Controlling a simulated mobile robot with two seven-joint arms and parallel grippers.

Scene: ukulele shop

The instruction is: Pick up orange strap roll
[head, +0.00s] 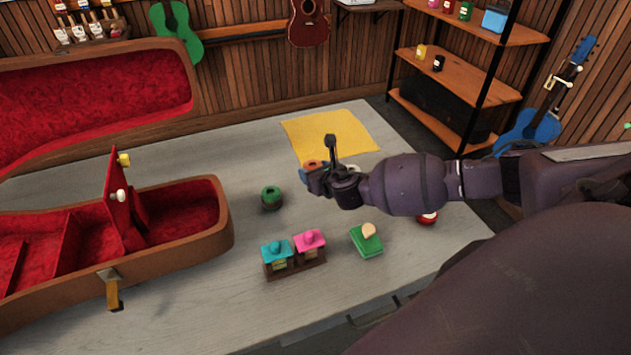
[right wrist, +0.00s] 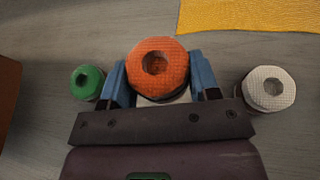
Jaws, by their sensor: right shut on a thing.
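The orange strap roll (right wrist: 160,69) sits between the two blue fingers of my right gripper (right wrist: 161,85) in the right wrist view, with a finger against each side. In the head view the orange roll (head: 312,164) shows only as a small patch beside my right gripper (head: 316,180), which hides most of it. The gripper is shut on the roll, low over the grey table. I cannot tell whether the roll still touches the table. My left gripper is not in view.
A green roll (head: 271,198) stands left of the gripper, and a white roll (right wrist: 269,88) right. A yellow cloth (head: 332,136) lies behind. Nearer are teal (head: 277,254) and pink (head: 310,241) items and a green block (head: 366,241). An open red-lined case (head: 222,236) fills the left.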

